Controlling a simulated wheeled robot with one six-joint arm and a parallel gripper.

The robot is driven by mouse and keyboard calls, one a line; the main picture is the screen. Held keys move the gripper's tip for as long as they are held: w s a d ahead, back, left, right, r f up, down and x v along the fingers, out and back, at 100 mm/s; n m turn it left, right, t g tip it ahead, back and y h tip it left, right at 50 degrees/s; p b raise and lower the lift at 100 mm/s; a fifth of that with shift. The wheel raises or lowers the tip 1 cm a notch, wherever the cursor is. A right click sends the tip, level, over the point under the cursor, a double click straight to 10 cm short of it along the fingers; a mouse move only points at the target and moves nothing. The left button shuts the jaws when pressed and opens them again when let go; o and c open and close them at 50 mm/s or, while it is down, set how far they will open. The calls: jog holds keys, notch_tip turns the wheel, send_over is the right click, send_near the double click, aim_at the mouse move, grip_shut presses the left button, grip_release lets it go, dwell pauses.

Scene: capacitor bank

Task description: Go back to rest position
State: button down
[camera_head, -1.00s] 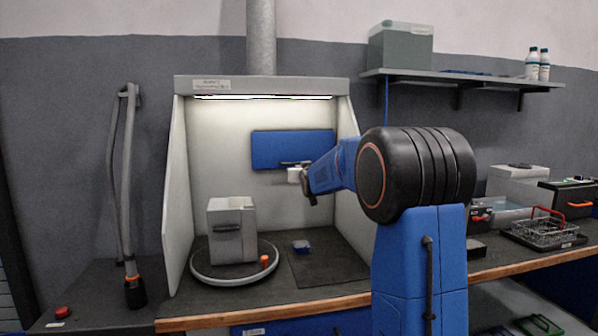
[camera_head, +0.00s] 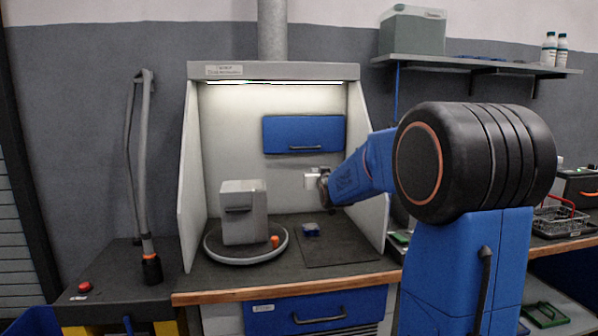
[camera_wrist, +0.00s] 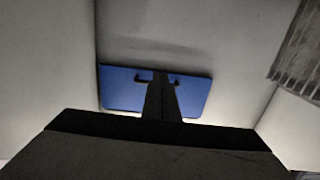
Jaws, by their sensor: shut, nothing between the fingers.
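My gripper (camera_head: 312,180) is raised inside the lit hood, in front of the back wall and just below the blue panel with a dark handle (camera_head: 290,134). It is shut and looks empty. In the wrist view, my gripper's dark fingers (camera_wrist: 162,98) are together in front of the same blue panel (camera_wrist: 120,92). My blue arm reaches in from the right in the head view.
The hood's left side wall (camera_head: 190,170) stands near a white box (camera_head: 243,212) on a round turntable (camera_head: 222,256). An orange knob (camera_head: 275,241) and a small blue item (camera_head: 310,230) lie low. A shelf (camera_head: 480,66) hangs at right. The space around my gripper is free.

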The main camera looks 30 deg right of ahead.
jog(key=s+a+f+n+g+y, duration=0.1)
jog(key=s+a+f+g, duration=0.3)
jog(key=s, duration=1.3)
jog(key=s+a+f+n+g+y, duration=0.1)
jog(key=s+a+f+g, duration=0.3)
jog(key=s+a+f, duration=0.6)
jog(key=s+a+f+n+g+y, duration=0.1)
jog(key=s+a+f+g, duration=0.3)
jog(key=s, duration=2)
jog(key=a+f+y, duration=0.1)
jog(key=a+f, duration=0.2)
jog(key=shift+a+y, duration=0.4)
